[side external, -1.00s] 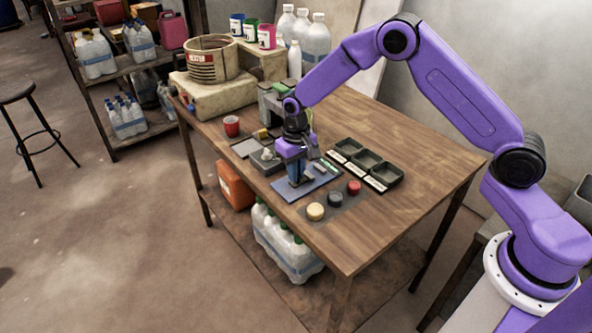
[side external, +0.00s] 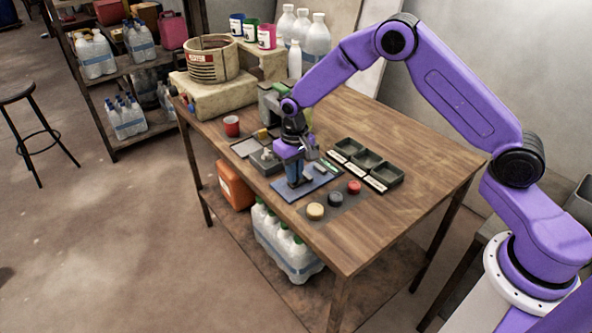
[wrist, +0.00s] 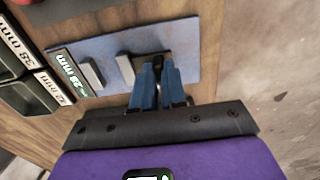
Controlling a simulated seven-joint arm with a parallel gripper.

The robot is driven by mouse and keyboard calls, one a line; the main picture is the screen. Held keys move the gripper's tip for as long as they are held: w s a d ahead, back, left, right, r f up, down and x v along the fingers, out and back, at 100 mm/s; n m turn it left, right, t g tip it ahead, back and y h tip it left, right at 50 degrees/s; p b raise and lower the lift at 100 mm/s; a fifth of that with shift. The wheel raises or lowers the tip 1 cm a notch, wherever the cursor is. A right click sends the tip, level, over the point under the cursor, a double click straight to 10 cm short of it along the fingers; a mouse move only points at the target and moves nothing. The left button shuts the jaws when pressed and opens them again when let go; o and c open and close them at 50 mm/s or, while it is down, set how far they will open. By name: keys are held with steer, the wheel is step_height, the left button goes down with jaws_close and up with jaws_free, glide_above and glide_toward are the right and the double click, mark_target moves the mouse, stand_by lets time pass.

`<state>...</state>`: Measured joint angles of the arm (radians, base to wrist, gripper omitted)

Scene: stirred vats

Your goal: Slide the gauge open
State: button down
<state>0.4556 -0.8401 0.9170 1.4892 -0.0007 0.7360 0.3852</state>
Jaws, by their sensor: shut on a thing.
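The gauge lies on a blue plate (wrist: 185,35) on the table; the plate also shows in the side view (side external: 318,183). In the wrist view the gauge has a green-lit display (wrist: 72,72) reading what looks like 28 mm, and two upright grey jaws, one beside the display (wrist: 92,72) and one closer to my fingers (wrist: 125,69). A gap separates these jaws. My gripper (wrist: 158,68) points down at the plate, its blue fingers close together around a dark part of the gauge. The fingers partly hide that part. In the side view my gripper (side external: 296,181) stands over the plate.
Three dark bins (side external: 366,160) with labels stand right of the plate. Yellow (side external: 316,211), grey (side external: 335,199) and red (side external: 354,187) round pieces lie in front. A red cup (side external: 231,126) stands at the left. The right part of the table is clear.

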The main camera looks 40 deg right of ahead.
steer(key=shift+a, duration=1.3)
steer(key=c, duration=1.2)
jaws_free()
step_height(320, 180, up, 17)
steer(key=shift+r, duration=0.2)
